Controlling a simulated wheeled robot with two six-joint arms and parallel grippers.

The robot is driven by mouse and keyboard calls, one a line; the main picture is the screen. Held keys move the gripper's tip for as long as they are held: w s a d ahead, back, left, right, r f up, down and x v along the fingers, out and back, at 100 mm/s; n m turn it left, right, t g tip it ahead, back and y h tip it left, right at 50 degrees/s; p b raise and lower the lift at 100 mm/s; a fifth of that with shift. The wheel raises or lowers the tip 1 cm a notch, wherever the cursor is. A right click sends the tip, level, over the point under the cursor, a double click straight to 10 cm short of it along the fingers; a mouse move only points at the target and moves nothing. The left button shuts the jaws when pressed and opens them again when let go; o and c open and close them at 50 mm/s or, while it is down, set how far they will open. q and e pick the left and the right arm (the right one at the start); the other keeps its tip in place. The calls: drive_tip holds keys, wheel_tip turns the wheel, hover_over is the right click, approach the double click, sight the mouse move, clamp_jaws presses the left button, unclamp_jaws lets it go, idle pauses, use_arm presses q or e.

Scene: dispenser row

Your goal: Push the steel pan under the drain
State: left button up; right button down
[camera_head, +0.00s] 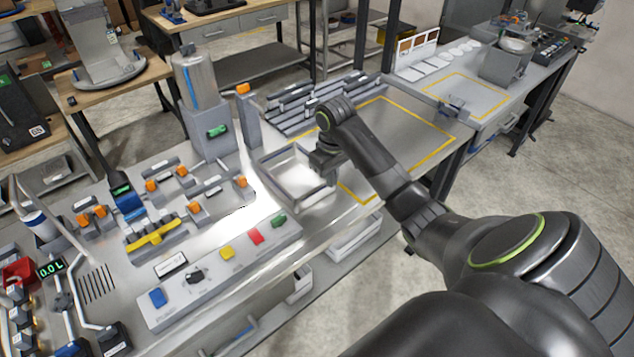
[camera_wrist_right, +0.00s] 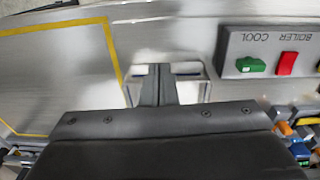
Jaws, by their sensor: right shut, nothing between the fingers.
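The steel pan (camera_head: 290,186), a shallow square tray with a bright inside, sits on the steel counter in the head view. In the right wrist view the pan (camera_wrist_right: 205,88) shows partly behind my fingers. My right gripper (camera_head: 325,168) is shut and empty, pointing down at the pan's right side. Its closed fingers show in the wrist view (camera_wrist_right: 158,85). I cannot tell whether they touch the pan. A steel tank (camera_head: 195,75) with a green display and a post with an orange handle (camera_head: 243,90) stand behind the pan. Which part is the drain is unclear. My left gripper is out of view.
A button panel (camera_head: 225,262) with blue, yellow, red and green buttons lies in front of the pan. A yellow-outlined area (camera_head: 430,150) to the right is mostly clear. Grey racks (camera_head: 310,105) stand behind. Orange-handled valves (camera_head: 180,172) crowd the left.

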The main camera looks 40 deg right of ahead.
drive_tip(key=f+b, duration=0.1)
drive_tip(key=b, duration=0.1)
drive_tip(key=f+b, duration=0.1)
drive_tip(key=f, duration=0.1)
drive_tip(key=f+b, duration=0.1)
drive_tip(key=b, duration=0.1)
drive_tip(key=shift+s+a+f+b, duration=0.2)
drive_tip(key=shift+a+f+b, duration=0.1)
drive_tip(key=shift+a+f, duration=0.1)
wheel_tip(320, 180, down, 5)
drive_tip(key=shift+r+p, duration=0.2)
drive_tip(key=shift+p, duration=0.15)
drive_tip(key=shift+w+r, duration=0.3)
drive_tip(key=shift+w, duration=0.35)
drive_tip(key=shift+w+a+f+p, duration=0.15)
drive_tip(key=shift+w+p, duration=0.25)
drive_tip(key=shift+w, duration=0.9)
drive_tip(key=shift+w, duration=0.15)
